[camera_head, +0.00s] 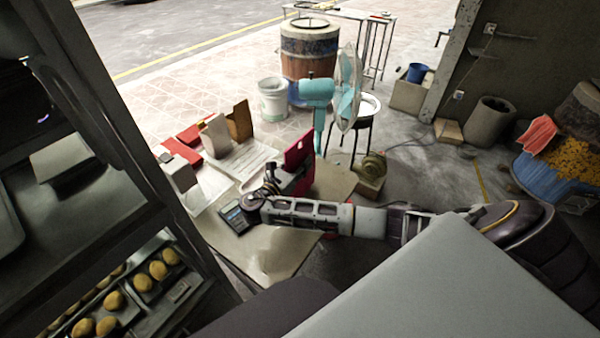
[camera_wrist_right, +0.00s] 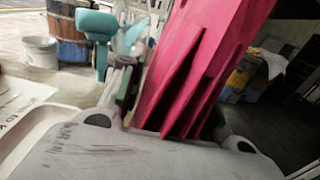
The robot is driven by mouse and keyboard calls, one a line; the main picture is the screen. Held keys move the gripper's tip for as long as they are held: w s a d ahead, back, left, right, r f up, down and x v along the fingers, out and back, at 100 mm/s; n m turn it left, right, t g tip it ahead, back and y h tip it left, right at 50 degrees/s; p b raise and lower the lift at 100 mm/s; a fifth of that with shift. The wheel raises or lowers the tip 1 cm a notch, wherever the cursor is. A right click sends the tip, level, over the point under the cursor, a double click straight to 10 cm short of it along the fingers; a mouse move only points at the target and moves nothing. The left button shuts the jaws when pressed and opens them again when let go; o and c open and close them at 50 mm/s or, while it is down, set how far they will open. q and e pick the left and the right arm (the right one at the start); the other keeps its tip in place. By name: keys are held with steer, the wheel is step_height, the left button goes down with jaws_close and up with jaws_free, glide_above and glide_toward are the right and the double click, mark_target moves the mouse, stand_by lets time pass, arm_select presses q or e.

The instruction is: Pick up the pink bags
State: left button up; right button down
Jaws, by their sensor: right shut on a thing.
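The pink bags (camera_head: 299,152) stand upright above the table, at my right gripper (camera_head: 272,185). In the right wrist view the pink bags (camera_wrist_right: 205,65) fill the middle and tilt to the right, their lower ends between the fingers. My right gripper is shut on them. The head view is too small to tell whether their lower edge still touches the table. My left gripper is not in view.
The table (camera_head: 275,262) holds a dark calculator (camera_head: 236,218), a white tray (camera_head: 257,180), papers and upright brown and white bags (camera_head: 239,121). A teal fan (camera_head: 318,95) stands just behind. A bread rack (camera_head: 150,300) is at the left.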

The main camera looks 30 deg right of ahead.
mark_target(300, 140)
steer(key=shift+r, duration=0.65)
step_height(300, 140, up, 7)
steer(key=shift+f+p, duration=0.1)
steer(key=shift+p, duration=0.4)
steer(key=shift+r, duration=0.9)
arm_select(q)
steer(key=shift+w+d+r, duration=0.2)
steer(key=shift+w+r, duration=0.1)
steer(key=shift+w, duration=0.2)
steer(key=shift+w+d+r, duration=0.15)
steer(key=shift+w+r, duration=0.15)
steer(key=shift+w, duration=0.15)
arm_select(e)
steer(key=shift+d, duration=0.15)
